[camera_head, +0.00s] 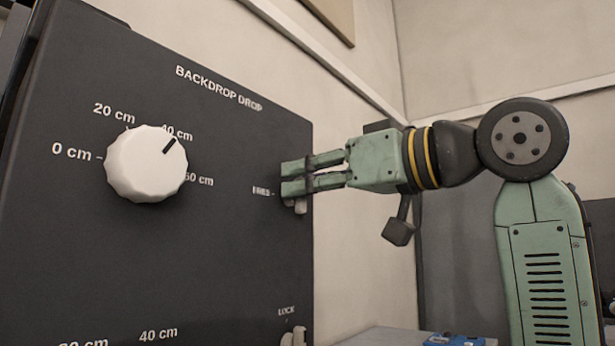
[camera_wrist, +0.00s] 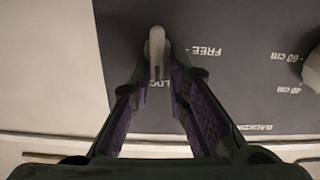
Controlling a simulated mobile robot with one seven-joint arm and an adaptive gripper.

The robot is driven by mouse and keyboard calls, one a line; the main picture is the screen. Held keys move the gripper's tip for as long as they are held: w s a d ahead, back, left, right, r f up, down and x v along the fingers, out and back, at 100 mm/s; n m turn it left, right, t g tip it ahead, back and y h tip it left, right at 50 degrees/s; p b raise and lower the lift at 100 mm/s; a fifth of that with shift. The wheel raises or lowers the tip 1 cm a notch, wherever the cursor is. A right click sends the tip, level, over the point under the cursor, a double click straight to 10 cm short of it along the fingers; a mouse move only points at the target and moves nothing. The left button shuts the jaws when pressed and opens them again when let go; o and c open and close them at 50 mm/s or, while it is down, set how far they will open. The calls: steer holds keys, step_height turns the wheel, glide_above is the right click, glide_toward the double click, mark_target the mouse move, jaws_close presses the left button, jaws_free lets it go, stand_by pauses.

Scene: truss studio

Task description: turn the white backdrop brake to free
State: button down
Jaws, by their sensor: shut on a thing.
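The white brake lever (camera_wrist: 157,47) shows in the wrist view, its free end between my fingertips. A FREE mark lies to its right there, and a partly covered LOC… label lies by the lever's end. In the head view my gripper (camera_head: 284,179) is at the panel's right edge, with the lever (camera_head: 299,206) showing just below the fingers. A small blurred label is left of the fingertips. My gripper (camera_wrist: 159,76) is shut on the lever. The fingers hide much of the lever in the head view, so its exact setting is hard to tell.
The dark panel (camera_head: 220,260) reads BACKDROP DROP. Its white round knob (camera_head: 146,164) has its mark towards 40 cm. Another pale fitting (camera_head: 294,337) sits below a LOCK label at the bottom. A blue object (camera_head: 453,339) lies on a grey surface at lower right.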

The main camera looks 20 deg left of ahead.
steer(key=n+p, duration=0.2)
steer(key=n, duration=0.1)
steer(key=n+p, duration=0.1)
steer(key=n, duration=0.1)
steer(key=shift+s+r, duration=0.1)
steer(key=shift+s, duration=0.15)
steer(key=n+p, duration=0.1)
steer(key=n, duration=0.3)
steer(key=f+n+p, duration=0.1)
steer(key=n, duration=0.3)
steer(key=n+p, duration=0.1)
steer(key=n, duration=0.3)
steer(key=shift+s+a+f, duration=0.2)
steer(key=shift+s+f, duration=0.05)
steer(key=shift+s, duration=0.1)
steer(key=shift+n, duration=0.3)
steer(key=c, duration=1.9)
jaws_free()
steer(key=shift+o, duration=1.1)
steer(key=shift+f, duration=0.15)
steer(key=shift+s, duration=0.1)
